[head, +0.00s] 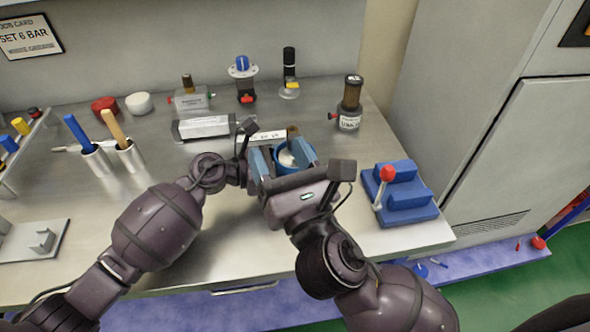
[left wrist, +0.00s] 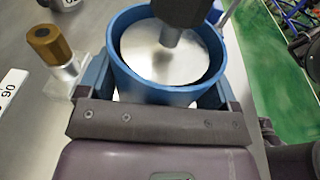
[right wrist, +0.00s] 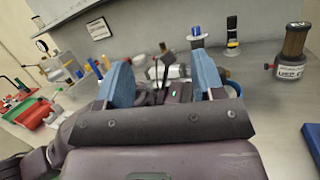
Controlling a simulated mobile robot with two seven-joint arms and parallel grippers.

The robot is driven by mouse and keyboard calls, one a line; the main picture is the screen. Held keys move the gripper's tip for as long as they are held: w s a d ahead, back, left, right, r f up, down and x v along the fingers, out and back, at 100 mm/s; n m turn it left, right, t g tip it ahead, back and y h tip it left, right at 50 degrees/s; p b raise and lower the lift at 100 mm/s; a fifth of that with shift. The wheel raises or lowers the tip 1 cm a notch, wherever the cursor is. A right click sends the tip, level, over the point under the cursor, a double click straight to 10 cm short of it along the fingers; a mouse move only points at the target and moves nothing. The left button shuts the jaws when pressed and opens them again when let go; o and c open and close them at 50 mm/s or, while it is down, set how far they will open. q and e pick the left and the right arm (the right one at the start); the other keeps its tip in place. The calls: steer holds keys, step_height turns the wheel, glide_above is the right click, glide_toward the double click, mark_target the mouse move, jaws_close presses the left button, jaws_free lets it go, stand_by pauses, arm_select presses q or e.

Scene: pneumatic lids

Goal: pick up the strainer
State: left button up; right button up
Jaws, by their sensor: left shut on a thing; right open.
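A blue-walled round cup (left wrist: 150,92) with a pale metallic inside fills the left wrist view; the blue cup also shows in the head view (head: 289,158). My left gripper (left wrist: 162,98) is shut on it, one finger at each side; in the head view it is mostly hidden. A dark part crosses over the cup. A brown-topped piece with a pale base (left wrist: 48,45) stands apart beside it. I cannot tell for sure which piece is the strainer. My right gripper (head: 281,156) is open, its blue fingers spread near the cup; nothing is visibly clamped in it in the right wrist view.
A brown-topped labelled jar (head: 350,110) stands at the back right. A blue block with a red-knobbed lever (head: 405,195) is at the bench's right. Blue- and tan-handled tools in metal cups (head: 130,153) stand left. Bare metal bench (head: 110,215) lies at front left.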

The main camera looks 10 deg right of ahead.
mark_target(295, 165)
steer(key=d+f+g+h, duration=0.2)
steer(key=d+f+h, duration=0.25)
steer(key=f, duration=0.25)
steer(key=shift+m+g, duration=0.3)
steer(key=shift+m, duration=0.1)
steer(key=shift+w+a, duration=0.2)
steer(key=shift+w, duration=5.35)
steer(key=shift+c, duration=0.3)
jaws_close()
